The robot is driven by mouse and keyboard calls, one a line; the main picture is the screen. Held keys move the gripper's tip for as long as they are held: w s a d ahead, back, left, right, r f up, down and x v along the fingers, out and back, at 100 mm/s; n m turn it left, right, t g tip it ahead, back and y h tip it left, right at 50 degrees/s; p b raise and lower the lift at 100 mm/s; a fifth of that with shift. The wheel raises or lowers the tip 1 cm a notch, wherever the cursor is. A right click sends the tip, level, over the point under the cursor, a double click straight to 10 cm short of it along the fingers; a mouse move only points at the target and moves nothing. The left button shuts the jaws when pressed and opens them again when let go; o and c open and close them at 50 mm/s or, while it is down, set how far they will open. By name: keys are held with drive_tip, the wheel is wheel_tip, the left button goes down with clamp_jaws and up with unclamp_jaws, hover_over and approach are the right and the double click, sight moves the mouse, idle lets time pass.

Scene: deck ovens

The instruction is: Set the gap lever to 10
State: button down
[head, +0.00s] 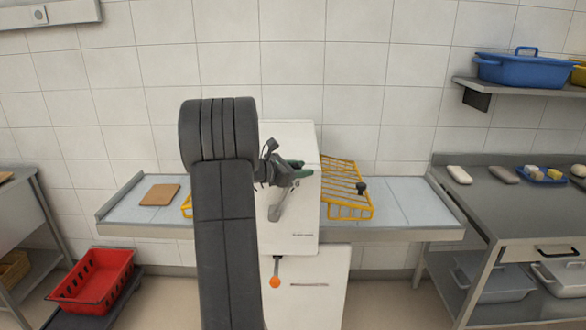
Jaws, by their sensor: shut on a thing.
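The machine (303,215) is a white upright housing in the middle of the head view, with a long belt table running through it. The gap lever (279,207) is a grey arm on its front face, slanting up and to the right from its lower pivot. My gripper (299,170), dark with green fingers, is shut at the lever's upper end. The grip itself is small and partly covered by the fingers. My arm hides the left part of the machine. No scale numbers can be read, so the lever's setting cannot be told.
A yellow wire guard (346,188) with a black knob stands right of the housing. An orange-ended lever (275,282) hangs below. A brown board (160,194) lies on the left belt. A steel table (470,200) stands right, a red crate (95,283) low left.

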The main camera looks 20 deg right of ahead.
drive_tip(key=c, duration=0.9)
unclamp_jaws()
drive_tip(key=shift+c, duration=0.2)
drive_tip(key=b+v, duration=0.2)
drive_tip(key=v, duration=1.1)
drive_tip(key=shift+s+a+b, duration=0.15)
drive_tip(key=shift+a+b, duration=0.2)
drive_tip(key=shift+r, duration=0.1)
drive_tip(key=p+x, duration=0.2)
drive_tip(key=x, duration=1.1)
drive_tip(key=shift+d+p, duration=0.3)
drive_tip(key=shift+p, duration=0.1)
drive_tip(key=shift+w+a, duration=0.2)
